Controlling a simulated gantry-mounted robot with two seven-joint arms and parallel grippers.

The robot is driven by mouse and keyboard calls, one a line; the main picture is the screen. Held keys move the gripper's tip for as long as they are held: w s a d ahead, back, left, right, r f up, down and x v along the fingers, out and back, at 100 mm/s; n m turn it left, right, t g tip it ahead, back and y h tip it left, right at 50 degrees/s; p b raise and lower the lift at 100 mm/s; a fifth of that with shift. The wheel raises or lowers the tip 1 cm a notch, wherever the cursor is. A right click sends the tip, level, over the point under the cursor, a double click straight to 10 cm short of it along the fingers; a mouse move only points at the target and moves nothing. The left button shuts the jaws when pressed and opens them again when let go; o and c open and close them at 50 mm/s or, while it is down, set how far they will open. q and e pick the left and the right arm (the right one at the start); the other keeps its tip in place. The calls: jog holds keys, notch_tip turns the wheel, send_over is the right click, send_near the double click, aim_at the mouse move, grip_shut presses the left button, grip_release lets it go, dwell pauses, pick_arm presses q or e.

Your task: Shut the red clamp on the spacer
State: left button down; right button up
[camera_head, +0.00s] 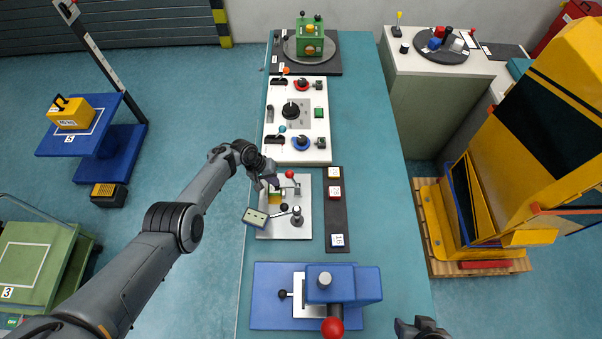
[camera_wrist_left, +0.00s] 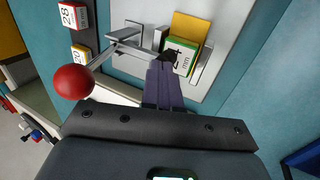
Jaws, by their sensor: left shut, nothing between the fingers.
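The red clamp's ball knob (camera_head: 290,174) stands at the top of the light grey plate (camera_head: 305,228). In the left wrist view the red ball (camera_wrist_left: 74,82) sits on a metal lever that runs to a bracket and on toward the spacer. The spacer (camera_wrist_left: 182,57) is a green and white block marked "mm", in a metal holder beside a yellow piece (camera_wrist_left: 190,27). My left gripper (camera_wrist_left: 163,72) is shut and empty, its fingertips close against the spacer's near side and the lever's end; contact is unclear. My right gripper (camera_head: 422,328) is only partly in view at the bottom edge.
A dark strip with numbered blocks (camera_head: 335,192) lies right of the plate. A second metal clamp (camera_head: 297,216) and a pale green-grey piece (camera_head: 255,217) are at the plate's lower part. A blue press (camera_head: 340,284) stands nearer. The table's right side is clear.

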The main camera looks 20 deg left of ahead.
pick_arm(q)
jog(key=shift+s+a+f, duration=0.25)
jog(key=shift+a+f, duration=0.05)
jog(key=shift+f, duration=0.35)
jog(key=shift+f+b, duration=0.15)
jog(key=shift+b, duration=0.15)
jog(key=s+a+r+p, duration=0.2)
jog(key=a+r+p, duration=0.5)
jog(key=r, duration=0.3)
jog(key=shift+a+r+p, duration=0.2)
jog(key=shift+a+p, duration=0.2)
jog(key=shift+a, duration=0.05)
jog(key=shift+s, duration=0.1)
